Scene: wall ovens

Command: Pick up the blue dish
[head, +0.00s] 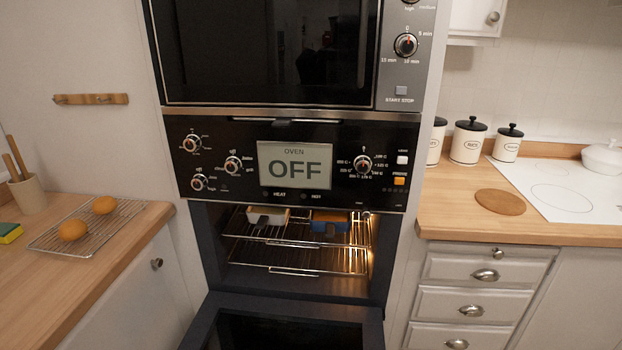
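The blue dish (330,222) sits on the upper wire rack (290,238) inside the open oven, toward the right and back. Neither of my grippers is in the head view.
The oven door (285,325) is folded down in front of the opening. A lower rack (310,262) holds nothing visible. A cooling rack with bread rolls (88,222) lies on the left counter. Canisters (468,140) and a round board (500,202) are on the right counter.

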